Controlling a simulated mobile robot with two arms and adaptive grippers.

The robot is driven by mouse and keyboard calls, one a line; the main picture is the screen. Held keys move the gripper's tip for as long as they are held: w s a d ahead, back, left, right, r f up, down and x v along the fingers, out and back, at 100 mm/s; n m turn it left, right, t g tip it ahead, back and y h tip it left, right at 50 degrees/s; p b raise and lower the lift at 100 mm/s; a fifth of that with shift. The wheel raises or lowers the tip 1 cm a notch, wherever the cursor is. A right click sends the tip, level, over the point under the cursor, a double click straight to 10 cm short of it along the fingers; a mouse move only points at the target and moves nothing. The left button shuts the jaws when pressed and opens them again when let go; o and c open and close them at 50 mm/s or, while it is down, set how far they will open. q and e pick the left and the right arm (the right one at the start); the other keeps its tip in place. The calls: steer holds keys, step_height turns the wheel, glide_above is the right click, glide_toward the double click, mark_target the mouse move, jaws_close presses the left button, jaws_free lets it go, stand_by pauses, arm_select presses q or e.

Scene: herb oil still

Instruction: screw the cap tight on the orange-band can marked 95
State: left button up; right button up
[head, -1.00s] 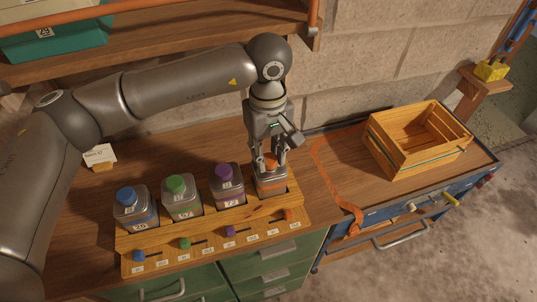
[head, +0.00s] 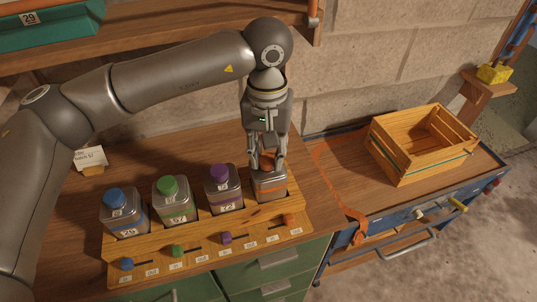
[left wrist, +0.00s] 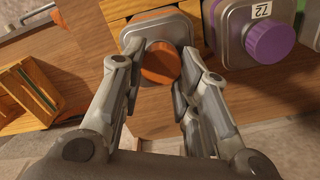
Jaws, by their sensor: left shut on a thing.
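The orange-band can (head: 270,187) stands upright in the rightmost place of the wooden rack in the head view. Its number cannot be read. Its orange cap (left wrist: 160,62) sits on top of the can in the left wrist view, with the grey can top (left wrist: 132,40) around it. My left gripper (head: 267,163) points down over this can, with its fingers shut on the two sides of the cap. The fingers partly hide the cap in the head view. Whether the cap is tight cannot be told. My right gripper is not in view.
Cans with purple (head: 219,173), green (head: 168,186) and blue (head: 116,197) caps stand left in the same rack (head: 205,243). Small coloured knobs line its front. An empty wooden crate (head: 420,145) stands at the right. An orange strap (head: 338,180) lies between.

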arm_select(q)
steer(key=shift+s+a+f+m, duration=0.1)
steer(key=shift+f+m, duration=0.1)
steer(key=shift+m, duration=0.2)
steer(key=o, duration=1.1)
steer(key=shift+a+r, duration=0.1)
steer(key=shift+a, duration=0.05)
steer(key=shift+c, duration=0.2)
